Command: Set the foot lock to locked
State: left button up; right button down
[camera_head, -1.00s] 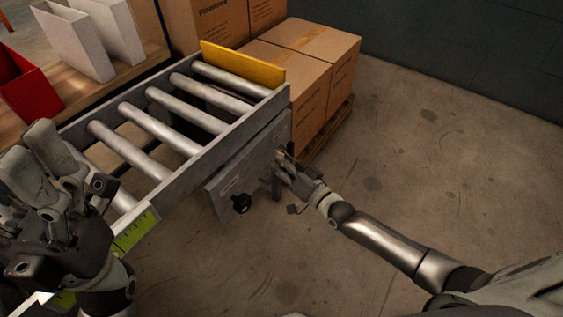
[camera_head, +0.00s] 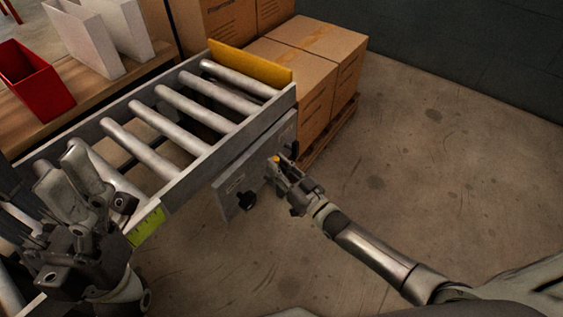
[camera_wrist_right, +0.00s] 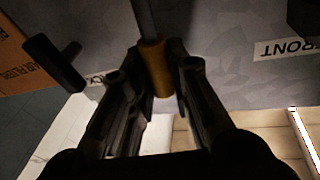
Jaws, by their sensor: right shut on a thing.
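A lever with an orange grip (camera_wrist_right: 157,68) and a grey shaft stands out from the grey side panel (camera_wrist_right: 230,80). My right gripper (camera_wrist_right: 165,72) is shut on the orange grip, one finger on each side. In the head view my right gripper (camera_head: 283,172) is at the panel's far end, with the orange grip (camera_head: 274,159) just showing at its fingertips. A label reading FRONT shows upside down on the panel; another label is partly hidden by a finger. My left gripper (camera_head: 80,180) is above the near end of the conveyor, away from the lever.
A black handle (camera_wrist_right: 55,62) is on one side of the lever. A black knob (camera_head: 246,201) sits lower on the panel. The roller conveyor (camera_head: 228,140) has a yellow end stop (camera_head: 250,66). Cartons (camera_head: 315,85) stand on a pallet beyond. The floor at right is clear.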

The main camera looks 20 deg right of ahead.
jog(key=shift+s+a+n, duration=0.4)
jog(key=shift+n, duration=0.5)
jog(key=c, duration=1.3)
grip_release()
jog(key=shift+s+d, duration=0.1)
jog(key=shift+s, duration=0.1)
jog(key=v, duration=1.1)
jog(key=shift+s+d+f, duration=0.15)
jog(key=shift+s+f, duration=0.05)
jog(key=shift+f, duration=0.05)
